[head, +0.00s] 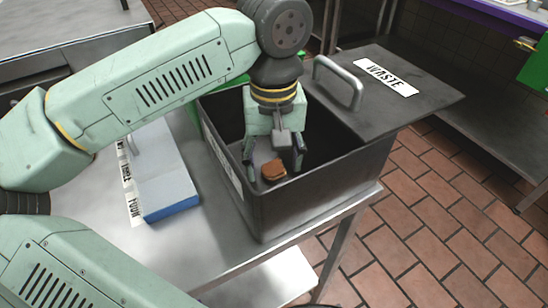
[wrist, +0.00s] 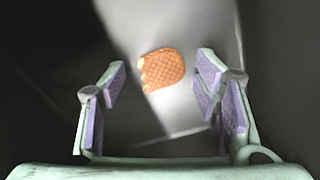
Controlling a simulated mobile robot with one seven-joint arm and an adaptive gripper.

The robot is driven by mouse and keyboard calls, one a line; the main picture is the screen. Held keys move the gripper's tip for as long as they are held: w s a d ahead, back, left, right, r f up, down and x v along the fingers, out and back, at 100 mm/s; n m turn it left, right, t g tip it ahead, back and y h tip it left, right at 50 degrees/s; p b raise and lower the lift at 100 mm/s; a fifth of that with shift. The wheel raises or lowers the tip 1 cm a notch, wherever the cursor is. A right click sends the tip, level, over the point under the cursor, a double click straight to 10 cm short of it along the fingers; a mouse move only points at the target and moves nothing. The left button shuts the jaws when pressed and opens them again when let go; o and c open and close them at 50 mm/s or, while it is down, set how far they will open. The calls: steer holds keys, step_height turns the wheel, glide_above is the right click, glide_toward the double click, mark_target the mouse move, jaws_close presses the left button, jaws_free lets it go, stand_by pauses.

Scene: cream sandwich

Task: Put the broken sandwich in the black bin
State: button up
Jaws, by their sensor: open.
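The black bin (head: 318,207) stands on a metal table, its lid slid aside to the right. The broken sandwich (head: 273,170) is a small round brown waffle-like piece with a bitten-looking left edge. It shows inside the bin, below my gripper (head: 273,166). In the wrist view the sandwich (wrist: 162,69) is apart from both fingers, beyond the tips. My gripper (wrist: 160,82) is open, pointing down into the bin opening, with nothing between its purple pads. How far the sandwich is above the bin floor I cannot tell.
The lid labelled WASTE (head: 408,85), with a grey handle (head: 338,82), covers the right part of the bin. A blue-edged white box (head: 160,175) stands left of the bin. Tiled floor lies to the right.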

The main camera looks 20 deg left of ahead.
mark_target(273, 167)
step_height(273, 167, up, 12)
steer(key=shift+r+p, duration=0.15)
steer(key=shift+p, duration=0.15)
stand_by(0.3)
stand_by(0.4)
